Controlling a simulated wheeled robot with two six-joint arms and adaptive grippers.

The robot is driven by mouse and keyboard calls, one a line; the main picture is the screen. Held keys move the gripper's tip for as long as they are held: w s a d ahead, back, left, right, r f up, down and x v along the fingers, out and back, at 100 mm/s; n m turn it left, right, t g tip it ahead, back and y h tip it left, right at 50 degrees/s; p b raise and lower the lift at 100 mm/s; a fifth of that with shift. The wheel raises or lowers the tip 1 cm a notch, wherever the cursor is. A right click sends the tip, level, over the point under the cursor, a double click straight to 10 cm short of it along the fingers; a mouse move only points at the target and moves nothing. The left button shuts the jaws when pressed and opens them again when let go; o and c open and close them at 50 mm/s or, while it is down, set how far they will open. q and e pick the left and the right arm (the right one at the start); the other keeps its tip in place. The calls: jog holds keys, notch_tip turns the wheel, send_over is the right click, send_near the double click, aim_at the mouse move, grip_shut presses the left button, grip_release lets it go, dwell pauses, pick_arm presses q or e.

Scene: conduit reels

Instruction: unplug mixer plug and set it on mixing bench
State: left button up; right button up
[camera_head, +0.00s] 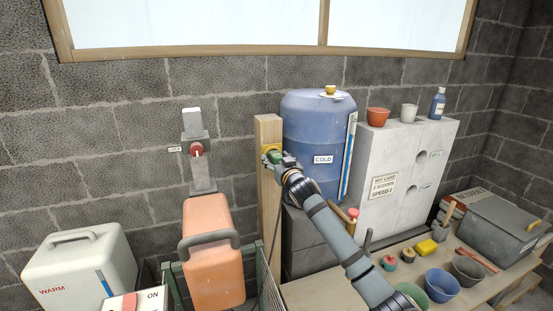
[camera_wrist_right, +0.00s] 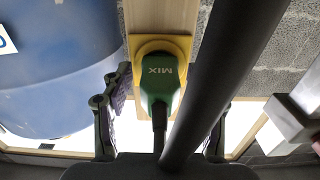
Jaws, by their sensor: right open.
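The green mixer plug (camera_wrist_right: 158,82), marked MIX, sits in a round yellow socket (camera_wrist_right: 178,46) on a wooden post (camera_head: 267,128). My right gripper (camera_head: 279,160) is at the post, in front of the socket, and partly hides the plug in the head view. In the right wrist view its fingers (camera_wrist_right: 165,112) stand apart on both sides of the plug, with nothing held. A dark cord leaves the plug's lower end. The wooden mixing bench (camera_head: 304,293) is at the lower right, below my right arm. My left gripper is not in view.
A blue COLD barrel (camera_head: 312,125) stands right beside the post. A thick dark bar (camera_wrist_right: 225,75) crosses the wrist view. An orange canister (camera_head: 212,262) is left of the post.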

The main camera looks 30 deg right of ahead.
dwell(0.7)
jog(key=shift+c, duration=0.2)
grip_shut()
jog(key=shift+s+f, duration=0.15)
jog(key=shift+f, duration=0.05)
jog(key=shift+s+a+r, duration=0.1)
jog(key=shift+s+r, duration=0.05)
jog(key=shift+s, duration=0.3)
jog(key=shift+s+a+r, duration=0.1)
jog(key=shift+s, duration=0.3)
jog(key=shift+s+a+f, duration=0.1)
jog(key=shift+s+f, duration=0.05)
jog(key=shift+s, duration=0.15)
jog(key=shift+b+v, duration=0.8)
jog(key=shift+v, duration=0.9)
